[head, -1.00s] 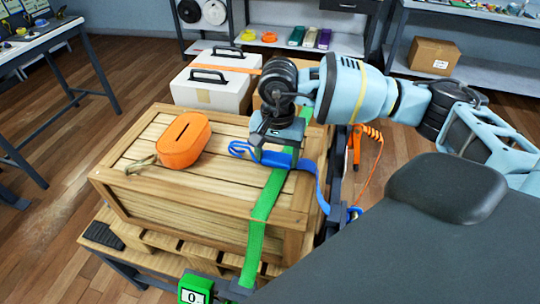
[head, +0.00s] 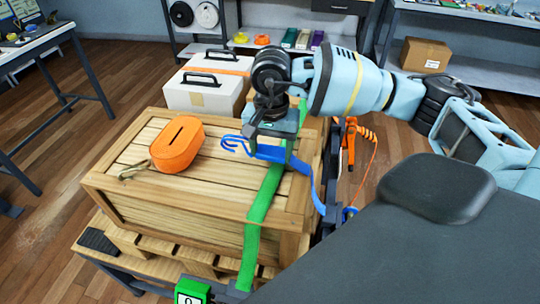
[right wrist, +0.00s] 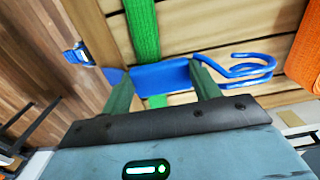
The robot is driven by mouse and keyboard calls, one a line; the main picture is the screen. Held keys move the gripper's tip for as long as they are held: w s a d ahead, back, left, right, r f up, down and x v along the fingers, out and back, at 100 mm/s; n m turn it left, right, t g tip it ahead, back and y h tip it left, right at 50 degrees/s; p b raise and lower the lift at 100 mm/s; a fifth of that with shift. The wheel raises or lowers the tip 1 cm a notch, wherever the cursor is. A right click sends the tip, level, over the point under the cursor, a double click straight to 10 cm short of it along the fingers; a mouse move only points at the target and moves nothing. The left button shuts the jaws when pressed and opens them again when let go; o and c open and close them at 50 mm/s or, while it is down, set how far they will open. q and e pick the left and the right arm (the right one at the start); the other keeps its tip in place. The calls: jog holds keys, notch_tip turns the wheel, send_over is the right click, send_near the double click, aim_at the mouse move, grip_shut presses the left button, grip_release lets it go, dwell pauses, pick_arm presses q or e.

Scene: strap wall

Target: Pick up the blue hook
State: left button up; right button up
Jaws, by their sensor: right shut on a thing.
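The blue hook (head: 235,145) has a bent, double-pronged end and a flat blue shank. It is above the wooden crate's lid, across the green strap (head: 265,195). A blue band (head: 318,190) runs from it over the crate's right edge. My right gripper (head: 270,143) is shut on the hook's flat part. In the right wrist view, the two fingers (right wrist: 162,80) sit on either side of the blue shank, and the hook's prongs (right wrist: 250,68) stick out to the right. Any gap between hook and lid is hard to judge. My left gripper is not in view.
An orange slotted pad (head: 177,145) lies on the wooden crate (head: 150,208). White cases (head: 205,92) stand behind it. A green device (head: 192,291) with a display hangs in front. An orange coiled cord (head: 368,135) hangs at the right. A table (head: 45,45) stands at the left.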

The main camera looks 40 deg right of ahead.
notch_tip(320, 180, up, 7)
jog(key=shift+r, duration=0.15)
dwell(1.0)
